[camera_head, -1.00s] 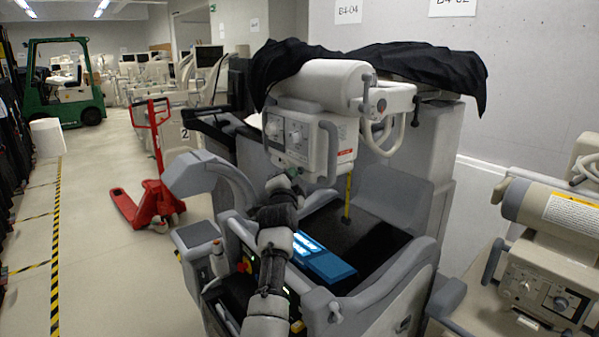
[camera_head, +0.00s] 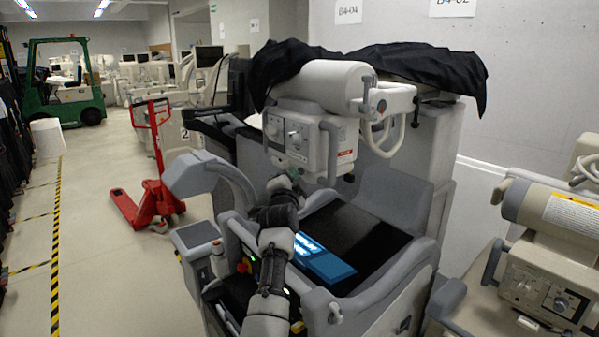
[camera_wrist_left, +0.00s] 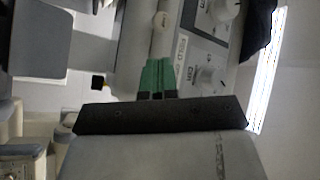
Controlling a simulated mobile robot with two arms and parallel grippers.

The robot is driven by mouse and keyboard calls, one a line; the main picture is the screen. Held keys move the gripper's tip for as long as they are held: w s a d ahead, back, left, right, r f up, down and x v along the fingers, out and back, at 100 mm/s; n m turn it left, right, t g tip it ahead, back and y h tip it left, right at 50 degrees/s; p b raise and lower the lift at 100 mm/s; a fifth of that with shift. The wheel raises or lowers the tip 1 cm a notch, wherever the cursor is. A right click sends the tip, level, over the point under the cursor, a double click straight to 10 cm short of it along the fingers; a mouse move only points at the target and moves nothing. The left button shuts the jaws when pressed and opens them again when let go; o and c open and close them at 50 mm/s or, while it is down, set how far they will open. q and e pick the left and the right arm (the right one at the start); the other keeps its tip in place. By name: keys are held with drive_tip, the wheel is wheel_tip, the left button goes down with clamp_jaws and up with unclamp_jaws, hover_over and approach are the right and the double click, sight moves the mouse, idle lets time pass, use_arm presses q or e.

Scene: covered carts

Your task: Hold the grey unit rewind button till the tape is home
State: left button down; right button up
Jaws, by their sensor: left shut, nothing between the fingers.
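The grey unit (camera_head: 300,140) is a pale box with knobs on its front, under a thick pale cylinder on the cart. No tape strip shows hanging below it. My left gripper (camera_head: 287,175) is at the lower front of this box, small and partly merged with the arm in the head view. In the left wrist view its green fingertips (camera_wrist_left: 157,76) are together and empty, against or very close to the panel (camera_wrist_left: 195,50) beside two knobs. Contact cannot be told for sure. The rewind button cannot be made out; the fingertips may cover it. My right gripper is out of view.
A black cover (camera_head: 425,65) lies over the cart top. A blue lit pad (camera_head: 325,262) lies on the dark tray below the unit. A beige unit (camera_head: 545,285) stands at right. A red pallet jack (camera_head: 155,190) and green forklift (camera_head: 62,85) stand left, with open floor between.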

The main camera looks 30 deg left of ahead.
use_arm(q)
drive_tip(key=shift+s+a+p, duration=0.25)
drive_tip(key=shift+s+p, duration=0.05)
drive_tip(key=shift+s, duration=0.3)
drive_tip(key=s, duration=0.1)
drive_tip(key=s+a+p, duration=0.1)
drive_tip(key=s, duration=0.1)
drive_tip(key=s+a+p, duration=0.1)
drive_tip(key=shift+s, duration=0.3)
drive_tip(key=shift+d, duration=0.1)
